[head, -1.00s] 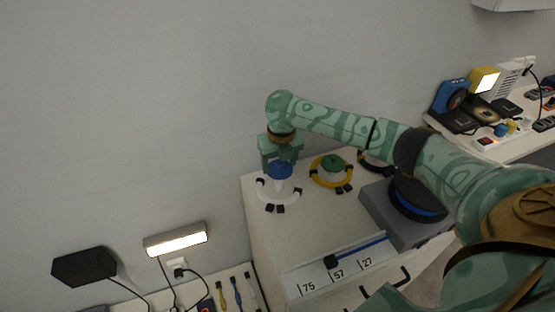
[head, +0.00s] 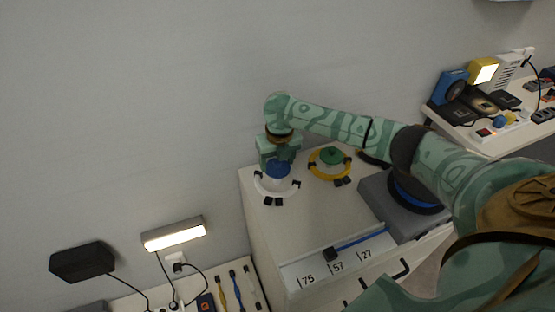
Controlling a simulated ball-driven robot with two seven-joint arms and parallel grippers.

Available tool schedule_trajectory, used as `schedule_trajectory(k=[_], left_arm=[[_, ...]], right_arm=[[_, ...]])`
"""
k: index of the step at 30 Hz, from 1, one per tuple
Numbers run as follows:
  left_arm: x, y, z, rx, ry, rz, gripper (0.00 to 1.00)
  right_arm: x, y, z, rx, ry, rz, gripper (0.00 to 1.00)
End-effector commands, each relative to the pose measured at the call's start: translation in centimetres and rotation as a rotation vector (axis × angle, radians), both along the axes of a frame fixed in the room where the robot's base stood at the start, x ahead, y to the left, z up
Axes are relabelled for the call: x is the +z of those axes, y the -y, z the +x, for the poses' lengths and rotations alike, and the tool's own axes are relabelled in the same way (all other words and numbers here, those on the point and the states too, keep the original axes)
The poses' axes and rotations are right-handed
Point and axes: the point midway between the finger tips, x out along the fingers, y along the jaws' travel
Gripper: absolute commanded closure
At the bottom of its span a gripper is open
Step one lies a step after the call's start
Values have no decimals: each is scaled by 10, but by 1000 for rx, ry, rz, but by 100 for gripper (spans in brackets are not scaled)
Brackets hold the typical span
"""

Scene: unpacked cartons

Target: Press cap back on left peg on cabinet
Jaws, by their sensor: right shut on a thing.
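The blue cap (head: 277,170) sits at the top of the left peg, in the middle of a white ring (head: 276,196) with black blocks on the cabinet (head: 318,222). My right gripper (head: 279,160) comes down from above and is shut on the blue cap. The peg under the cap is mostly hidden, so I cannot tell how fully the cap is seated. A green cap (head: 331,156) stands in a yellow ring (head: 329,174) to the right. My left gripper is not in view.
A grey block with a dark blue-rimmed disc (head: 416,194) stands at the cabinet's right. A numbered strip with a blue slider bar (head: 358,242) lies along the front. A lit lamp (head: 174,234) is at the lower left. The wall is close behind.

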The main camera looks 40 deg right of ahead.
Motion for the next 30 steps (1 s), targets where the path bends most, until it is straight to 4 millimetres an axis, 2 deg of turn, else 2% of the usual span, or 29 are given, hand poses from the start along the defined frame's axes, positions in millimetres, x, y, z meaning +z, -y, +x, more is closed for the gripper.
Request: schedule_trajectory(k=[30], left_arm=[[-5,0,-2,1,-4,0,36]], right_arm=[[-13,0,0,1,0,0,65]])
